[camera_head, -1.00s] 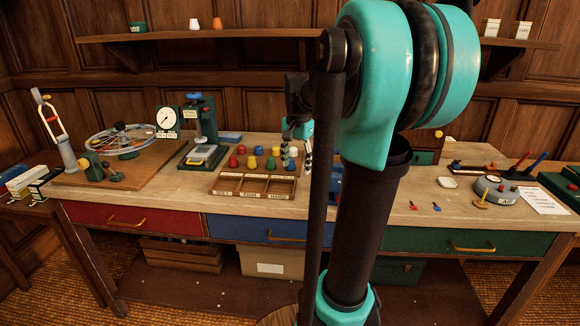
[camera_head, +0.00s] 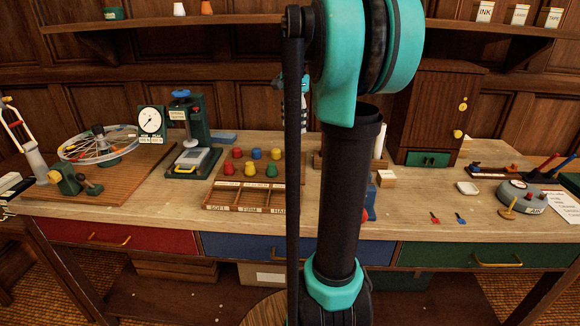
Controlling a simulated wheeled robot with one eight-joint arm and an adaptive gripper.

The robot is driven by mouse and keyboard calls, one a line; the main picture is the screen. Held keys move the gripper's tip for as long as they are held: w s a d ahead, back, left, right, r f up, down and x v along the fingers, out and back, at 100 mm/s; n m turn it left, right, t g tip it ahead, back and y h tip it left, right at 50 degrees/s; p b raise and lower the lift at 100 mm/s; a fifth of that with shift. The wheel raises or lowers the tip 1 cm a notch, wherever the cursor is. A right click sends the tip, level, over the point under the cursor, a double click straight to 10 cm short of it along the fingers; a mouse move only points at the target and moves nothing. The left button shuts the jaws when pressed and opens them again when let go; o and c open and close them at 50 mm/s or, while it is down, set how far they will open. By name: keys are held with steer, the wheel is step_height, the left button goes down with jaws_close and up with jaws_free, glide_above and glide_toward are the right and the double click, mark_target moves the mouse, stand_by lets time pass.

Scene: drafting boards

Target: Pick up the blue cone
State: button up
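The blue cone (camera_head: 256,153) stands in the back row of a group of small coloured pieces on a wooden tray (camera_head: 245,208), between a red piece (camera_head: 237,153) and a yellow one (camera_head: 275,153). In front of it are a red, a yellow and a green piece (camera_head: 271,170). What seems to be my gripper (camera_head: 304,118) shows only in a narrow strip between my arm links, above and to the right of the cone and apart from it. My arm hides most of it, so its fingers cannot be made out.
A green press (camera_head: 188,130) and a dial gauge stand left of the tray, with a wheel (camera_head: 97,145) on a board farther left. Right of my arm are a white dish (camera_head: 467,188), a round grey device (camera_head: 522,196) and a wooden cabinet (camera_head: 437,110). The tray has empty front compartments.

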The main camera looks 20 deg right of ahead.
glide_toward(294, 165)
steer(key=f, duration=0.5)
steer(key=shift+w+f, duration=0.15)
steer(key=shift+w, duration=0.05)
steer(key=shift+s+f, duration=0.2)
steer(key=shift+f, duration=2.8)
steer(key=c, duration=1.2)
steer(key=shift+r, duration=0.1)
steer(key=shift+c, duration=0.2)
